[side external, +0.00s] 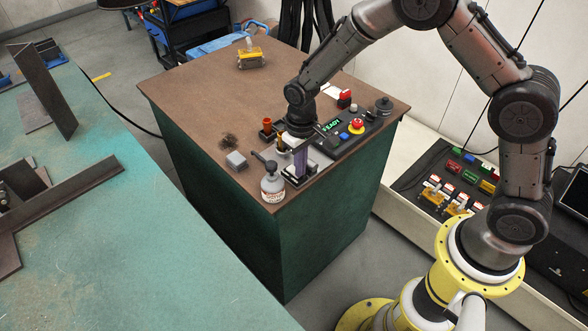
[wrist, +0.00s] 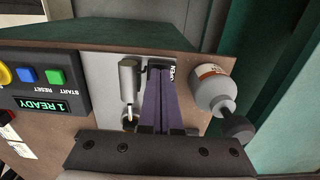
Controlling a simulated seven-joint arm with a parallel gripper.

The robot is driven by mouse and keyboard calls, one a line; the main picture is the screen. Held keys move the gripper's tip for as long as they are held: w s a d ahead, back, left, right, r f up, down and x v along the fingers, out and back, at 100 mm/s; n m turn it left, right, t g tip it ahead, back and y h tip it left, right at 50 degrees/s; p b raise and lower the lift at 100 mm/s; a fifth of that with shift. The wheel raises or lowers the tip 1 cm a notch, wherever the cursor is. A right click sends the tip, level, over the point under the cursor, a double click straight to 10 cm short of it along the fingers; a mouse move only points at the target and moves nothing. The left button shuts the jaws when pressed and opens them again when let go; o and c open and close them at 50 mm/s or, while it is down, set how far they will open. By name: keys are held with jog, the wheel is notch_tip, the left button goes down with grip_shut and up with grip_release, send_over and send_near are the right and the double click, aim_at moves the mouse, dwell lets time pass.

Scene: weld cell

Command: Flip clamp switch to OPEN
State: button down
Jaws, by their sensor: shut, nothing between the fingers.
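The clamp switch (wrist: 128,85) shows in the wrist view as a silver lever on a pale metal plate (wrist: 105,62) near the bench edge. A dark label at the plate's right is partly covered, and only some of its letters show. My gripper (wrist: 160,72) has its purple fingers together over the plate, just right of the lever, with nothing between them. I cannot tell whether they touch the plate. In the side view my gripper (side external: 300,177) points down at the bench's front corner, and the arm partly hides the switch.
A grey bottle (side external: 272,188) stands close beside the fingers. A control box (wrist: 22,80) with a green "1 READY" display is on the other side.

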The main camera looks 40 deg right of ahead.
jog(key=shift+f, duration=0.1)
jog(key=shift+r, duration=3.55)
jog(key=s+d+r+t, duration=0.2)
jog(key=s+r, duration=0.1)
jog(key=r, duration=0.6)
jog(key=s+d+r+t, duration=0.2)
jog(key=s+d+r, duration=0.1)
jog(key=r, duration=0.6)
jog(key=s+d+r+t, duration=0.2)
jog(key=s+r, duration=0.2)
jog(key=s, duration=0.9)
jog(key=s+f, duration=0.4)
jog(key=s, duration=0.3)
jog(key=shift+d, duration=0.3)
